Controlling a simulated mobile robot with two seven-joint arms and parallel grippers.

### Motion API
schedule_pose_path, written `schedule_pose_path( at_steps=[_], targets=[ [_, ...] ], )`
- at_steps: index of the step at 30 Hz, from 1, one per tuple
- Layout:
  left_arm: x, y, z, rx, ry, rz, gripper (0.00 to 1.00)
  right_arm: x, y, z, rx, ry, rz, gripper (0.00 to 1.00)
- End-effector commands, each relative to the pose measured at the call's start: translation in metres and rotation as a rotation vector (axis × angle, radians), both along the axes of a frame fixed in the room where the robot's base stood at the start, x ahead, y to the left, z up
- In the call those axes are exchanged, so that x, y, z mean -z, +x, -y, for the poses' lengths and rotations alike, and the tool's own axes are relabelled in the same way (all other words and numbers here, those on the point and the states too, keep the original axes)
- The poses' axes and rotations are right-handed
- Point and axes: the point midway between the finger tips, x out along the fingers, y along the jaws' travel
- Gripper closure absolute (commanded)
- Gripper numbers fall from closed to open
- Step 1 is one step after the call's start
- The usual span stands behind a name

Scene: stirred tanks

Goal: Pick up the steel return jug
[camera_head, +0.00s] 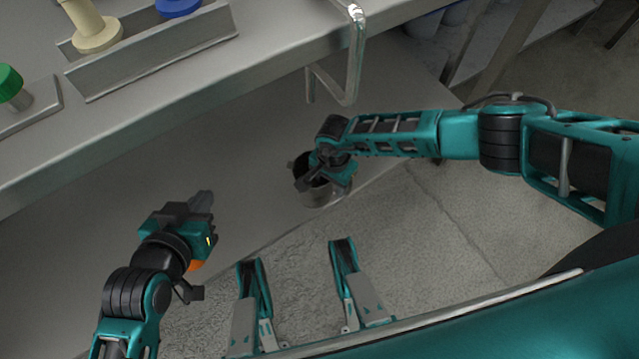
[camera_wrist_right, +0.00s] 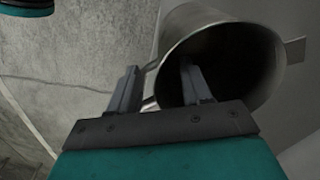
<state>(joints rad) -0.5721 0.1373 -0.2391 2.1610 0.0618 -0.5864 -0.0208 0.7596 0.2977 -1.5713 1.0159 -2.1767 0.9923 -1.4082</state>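The steel return jug (camera_head: 322,196) is a grey metal vessel with a dark open mouth, standing near the front edge of the lower shelf (camera_head: 250,180). In the right wrist view, the jug (camera_wrist_right: 182,32) shows its mouth, a tab on its right rim and a thin handle on its left. My right gripper (camera_head: 312,178) is at the jug, partly covering it. In the wrist view, the right gripper (camera_wrist_right: 159,70) is open, its fingers apart on either side of the handle and near wall; contact cannot be told. My left gripper (camera_head: 201,200) is away to the left, apparently empty.
The upper bench (camera_head: 270,40) overhangs the shelf, with a metal rack (camera_head: 165,62), a beige knobbed piece (camera_head: 97,36) and a green knob (camera_head: 9,83). A bent metal bar (camera_head: 354,50) hangs from its edge near my right arm. The shelf is clear left of the jug.

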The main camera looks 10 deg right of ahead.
Motion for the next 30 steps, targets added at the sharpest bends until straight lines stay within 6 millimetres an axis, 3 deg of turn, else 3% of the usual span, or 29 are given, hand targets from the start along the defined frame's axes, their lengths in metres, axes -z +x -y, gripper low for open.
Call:
schedule_pose_path(
  at_steps=[15, 30],
  targets=[
    [0.0038, 0.0003, -0.0029, -0.005, 0.005, -0.005, 1.0, -0.0001, 0.0, 0.0006, 0.0, -0.001, 0.0, 1.0],
    [0.0044, 0.0003, -0.0032, -0.005, 0.006, -0.006, 1.0, 0.0, -0.0002, 0.0007, 0.0, -0.001, -0.001, 1.0]
  ],
)
